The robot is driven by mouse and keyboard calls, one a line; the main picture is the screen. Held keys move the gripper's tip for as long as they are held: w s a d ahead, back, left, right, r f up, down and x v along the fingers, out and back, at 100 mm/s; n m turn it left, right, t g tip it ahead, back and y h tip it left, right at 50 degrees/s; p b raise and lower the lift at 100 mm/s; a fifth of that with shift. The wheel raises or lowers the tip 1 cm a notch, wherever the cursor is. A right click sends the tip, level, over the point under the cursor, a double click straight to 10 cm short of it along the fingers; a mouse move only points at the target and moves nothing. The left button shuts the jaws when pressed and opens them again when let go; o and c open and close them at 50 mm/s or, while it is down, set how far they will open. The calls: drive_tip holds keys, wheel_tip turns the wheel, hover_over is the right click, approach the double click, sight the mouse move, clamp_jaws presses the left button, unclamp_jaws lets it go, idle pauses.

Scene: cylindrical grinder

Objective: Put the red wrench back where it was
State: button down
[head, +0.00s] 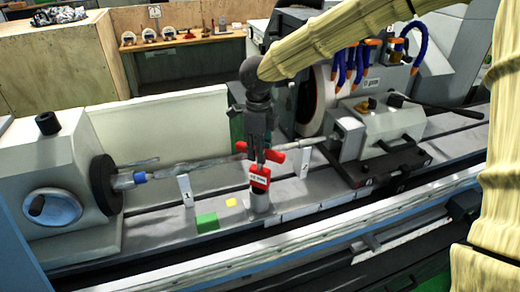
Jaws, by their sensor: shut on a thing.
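My gripper (259,154) points down over the grinder bed, near the middle of the head view. It is shut on the red wrench (276,156), whose red ends stick out on both sides of the fingers. Just below the fingers is a red piece with a white label (260,177), at the top of a short grey cylinder (260,200) on the bed. I cannot tell whether this red piece belongs to the wrench or whether the wrench touches the cylinder. The fingers hide the wrench's middle.
Number cards 1 (186,190) and 2 (304,164) stand on the bed on either side. A green block (207,222) and a yellow piece (230,202) lie left of the cylinder. A long workpiece (205,168), grinding wheel (313,100) and tailstock (375,135) are close by.

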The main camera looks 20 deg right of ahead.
drive_tip(key=shift+f, duration=0.1)
drive_tip(key=c, duration=1.2)
unclamp_jaws()
drive_tip(key=shift+c, duration=0.2)
wheel_tip(320, 180, up, 12)
drive_tip(key=b, duration=0.3)
drive_tip(key=shift+a, duration=0.1)
